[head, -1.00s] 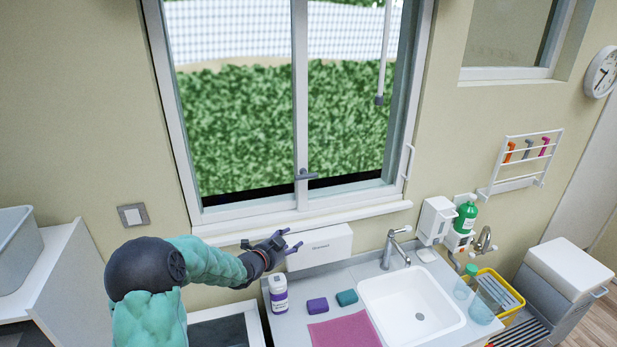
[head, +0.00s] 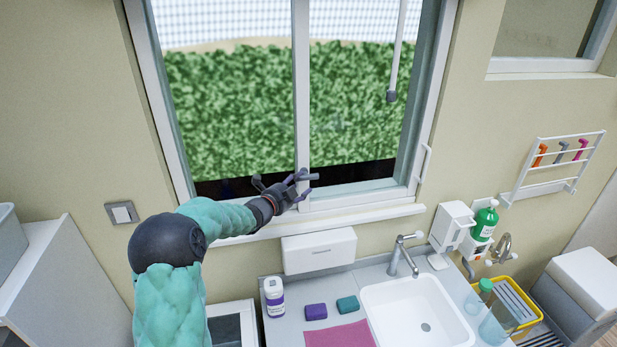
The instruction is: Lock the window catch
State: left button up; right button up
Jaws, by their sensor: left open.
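The window (head: 302,70) has a white frame with a central upright, and a hedge shows behind the glass. The dark grey window catch (head: 311,177) is low on the central upright, and its handle points sideways to the right. My left gripper (head: 299,185) is open, with its fingertips at the left end of the catch. I cannot tell whether the fingers touch it. The gripper hides part of the catch and the lower upright. My right gripper is not in view.
Below the sill are a white dispenser box (head: 318,250), a sink (head: 420,312) with a tap (head: 403,255), a white bottle (head: 274,296) and two soap bars. A pole (head: 396,50) hangs at the right pane. The wall left of the window is clear apart from a switch (head: 122,212).

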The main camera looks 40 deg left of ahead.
aim_at(308, 179)
pick_arm(q)
jog(key=shift+w+a+f+p, duration=0.15)
jog(key=shift+w+p, duration=0.1)
jog(key=shift+w, duration=0.7)
jog(key=shift+w+f+p, duration=0.1)
jog(key=shift+w+p, duration=0.1)
jog(key=shift+w, duration=0.75)
jog(key=shift+w+a+f+p, duration=0.15)
jog(key=shift+w+p, duration=0.1)
jog(key=shift+w, duration=0.7)
jog(key=shift+s+r, duration=0.1)
jog(key=shift+s, duration=0.05)
grip_shut()
